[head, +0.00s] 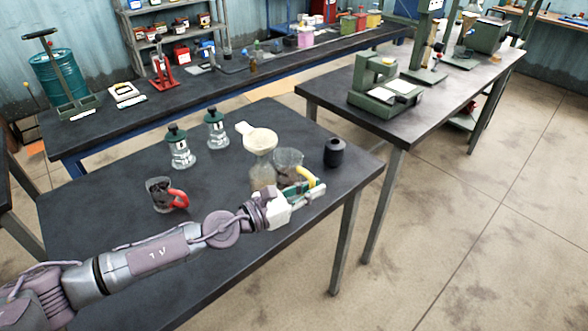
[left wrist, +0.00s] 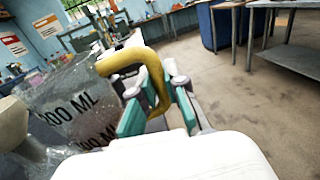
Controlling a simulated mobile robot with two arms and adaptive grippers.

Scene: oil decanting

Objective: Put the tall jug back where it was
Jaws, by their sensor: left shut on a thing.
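The tall jug (head: 288,160) is clear with a yellow handle and shows near the front right of the dark table. In the left wrist view the jug (left wrist: 70,95) carries dark ML markings, and its yellow handle (left wrist: 118,62) runs between the fingers. My left gripper (head: 306,187) is shut on that handle, on the jug's right side. The jug looks upright, but its base is hidden, so I cannot tell whether it touches the table. My right gripper is not in view.
A bottle with a cream funnel (head: 262,142) stands close left of the jug. A black bottle (head: 334,152) is to its right. A red-handled jug (head: 160,194) and two green-capped bottles (head: 181,150) stand farther left. The table's middle (head: 222,180) is clear.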

